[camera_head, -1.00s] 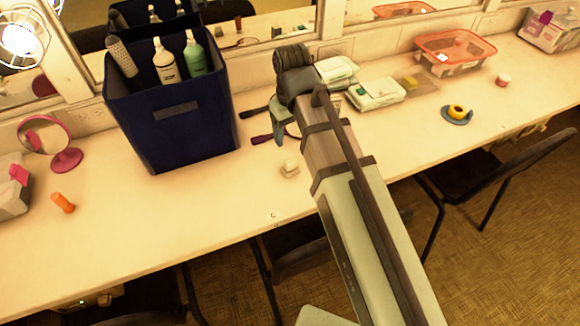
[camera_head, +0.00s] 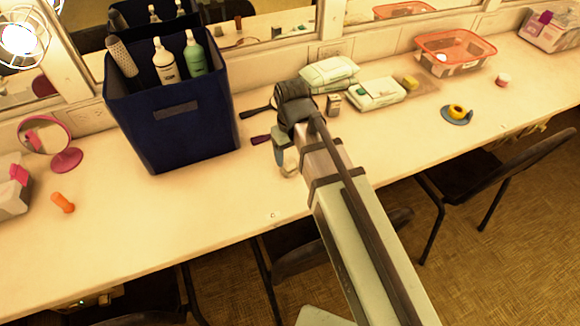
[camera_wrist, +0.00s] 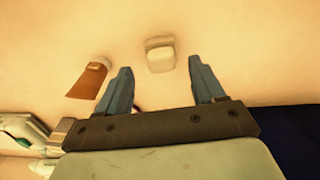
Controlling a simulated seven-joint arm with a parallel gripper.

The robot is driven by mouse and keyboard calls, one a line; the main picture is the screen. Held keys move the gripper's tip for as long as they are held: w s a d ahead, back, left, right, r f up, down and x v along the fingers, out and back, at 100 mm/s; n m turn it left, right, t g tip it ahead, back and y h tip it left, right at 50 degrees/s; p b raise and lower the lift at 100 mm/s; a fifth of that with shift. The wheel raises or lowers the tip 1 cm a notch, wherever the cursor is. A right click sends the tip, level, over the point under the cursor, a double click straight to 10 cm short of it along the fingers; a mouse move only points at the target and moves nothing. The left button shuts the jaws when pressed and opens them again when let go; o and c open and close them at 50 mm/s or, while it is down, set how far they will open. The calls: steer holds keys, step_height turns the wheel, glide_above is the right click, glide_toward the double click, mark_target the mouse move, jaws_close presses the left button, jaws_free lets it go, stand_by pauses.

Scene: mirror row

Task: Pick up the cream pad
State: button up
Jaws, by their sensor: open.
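The cream pad (camera_wrist: 160,54) is a small, pale rounded block lying on the counter. In the wrist view it shows whole, just beyond and between the fingertips, with a gap on each side. My gripper (camera_wrist: 159,68) is open and empty, its two blue-grey fingers apart. In the head view my gripper (camera_head: 287,163) hangs over the counter just right of the navy bin, and the pad is largely hidden at the fingers there. I cannot tell the exact height of the fingers above the counter.
A brown tube-like item (camera_wrist: 88,80) with a pale end lies left of the pad. The navy bin (camera_head: 185,135) with bottles stands left of my gripper. Wipe packs (camera_head: 375,93) lie to the right. The counter's front left is mostly clear, apart from an orange item (camera_head: 62,203).

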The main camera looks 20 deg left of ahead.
mark_target(290, 161)
steer(key=shift+a+f, duration=0.1)
steer(key=shift+f, duration=1.95)
steer(key=shift+c, duration=0.3)
steer(key=c, duration=1)
steer(key=shift+r, duration=0.15)
